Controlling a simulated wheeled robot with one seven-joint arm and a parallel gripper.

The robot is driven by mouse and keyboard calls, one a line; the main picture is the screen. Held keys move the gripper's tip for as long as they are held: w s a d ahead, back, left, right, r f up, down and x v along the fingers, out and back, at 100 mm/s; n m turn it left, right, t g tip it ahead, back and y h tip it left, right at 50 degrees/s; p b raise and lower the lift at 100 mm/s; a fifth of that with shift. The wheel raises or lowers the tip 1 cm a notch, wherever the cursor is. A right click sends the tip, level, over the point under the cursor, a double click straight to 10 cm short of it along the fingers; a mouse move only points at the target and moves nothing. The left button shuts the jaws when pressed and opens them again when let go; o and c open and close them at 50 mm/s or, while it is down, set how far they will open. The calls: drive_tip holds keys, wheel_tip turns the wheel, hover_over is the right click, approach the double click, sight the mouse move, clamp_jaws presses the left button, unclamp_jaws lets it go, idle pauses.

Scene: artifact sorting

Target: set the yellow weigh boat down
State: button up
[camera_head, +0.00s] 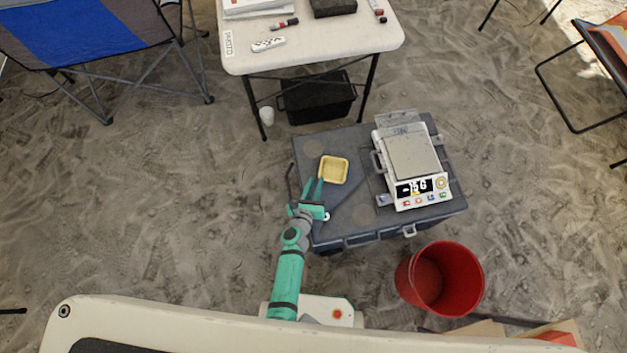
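The yellow weigh boat (334,170) is a small square dish with a raised rim. It appears to rest upright on the lid of the grey-blue case (350,215), left of the scale. My gripper (314,182) is at the boat's lower left, its two green fingers apart with a gap between them. The boat lies to the right of the right finger, not between the fingers. I cannot tell whether that finger touches the boat's rim.
A white scale (411,165) with a lit display stands on the right half of the case. A red bucket (440,279) is at the case's lower right. A white table (310,45) stands behind, with a black crate (318,100) below. The lid left of the scale has free room.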

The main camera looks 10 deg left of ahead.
drive_tip(key=v, duration=0.2)
drive_tip(key=shift+s+r, duration=0.1)
drive_tip(key=shift+s, duration=0.15)
drive_tip(key=shift+s+a+r, duration=0.15)
drive_tip(key=shift+s+a, duration=0.05)
drive_tip(key=shift+s, duration=0.1)
drive_tip(key=s+r+n+t, duration=0.1)
drive_tip(key=s+r+n, duration=1.5)
drive_tip(key=s+n, duration=0.2)
drive_tip(key=s+d+r+n+y, duration=0.1)
drive_tip(key=s+r+n, duration=0.3)
drive_tip(key=r+n, duration=0.4)
drive_tip(key=s+d+r+n+t+y, duration=0.1)
drive_tip(key=s+d+r+n, duration=0.2)
drive_tip(key=r+n, duration=0.6)
drive_tip(key=shift+s+d+r, duration=0.15)
drive_tip(key=shift+s+r, duration=0.05)
drive_tip(key=shift+s, duration=0.35)
